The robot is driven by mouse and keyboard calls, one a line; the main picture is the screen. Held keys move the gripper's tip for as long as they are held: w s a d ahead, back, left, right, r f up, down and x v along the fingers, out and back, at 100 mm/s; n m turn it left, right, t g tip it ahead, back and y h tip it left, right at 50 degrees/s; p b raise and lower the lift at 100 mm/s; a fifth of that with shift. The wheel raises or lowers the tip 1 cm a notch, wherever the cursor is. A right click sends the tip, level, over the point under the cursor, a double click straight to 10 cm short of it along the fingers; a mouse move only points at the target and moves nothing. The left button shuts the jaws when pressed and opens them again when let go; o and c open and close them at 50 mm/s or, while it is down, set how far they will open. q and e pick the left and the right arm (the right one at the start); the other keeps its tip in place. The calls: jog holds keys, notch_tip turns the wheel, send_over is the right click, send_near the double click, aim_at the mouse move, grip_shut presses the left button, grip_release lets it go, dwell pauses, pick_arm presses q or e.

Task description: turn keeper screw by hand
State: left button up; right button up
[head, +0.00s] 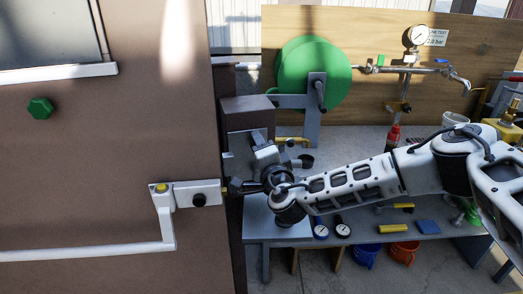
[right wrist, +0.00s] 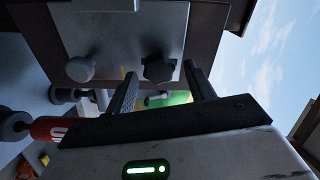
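The right wrist view shows a grey plate (right wrist: 112,28) on a brown post. A dark lobed knob (right wrist: 158,69), which looks like the keeper screw, stands out from it. A rounder grey knob (right wrist: 80,68) sits beside it. My right gripper (right wrist: 160,74) is open; its two dark fingers stand either side of the lobed knob in the picture, with a gap on each side. I cannot tell whether they reach around it in depth. In the head view my right gripper (head: 257,142) is in front of the post, and the knob is hidden. My left gripper is out of view.
The brown door (head: 100,165) at left carries a white latch box (head: 188,195) with a black knob, close to my right wrist. A green disc (head: 305,75) stands behind the gripper. Pipes and a gauge (head: 419,35) are farther right.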

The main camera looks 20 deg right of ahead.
jog(key=s, duration=0.6)
dwell(0.4)
jog(key=shift+a, duration=0.1)
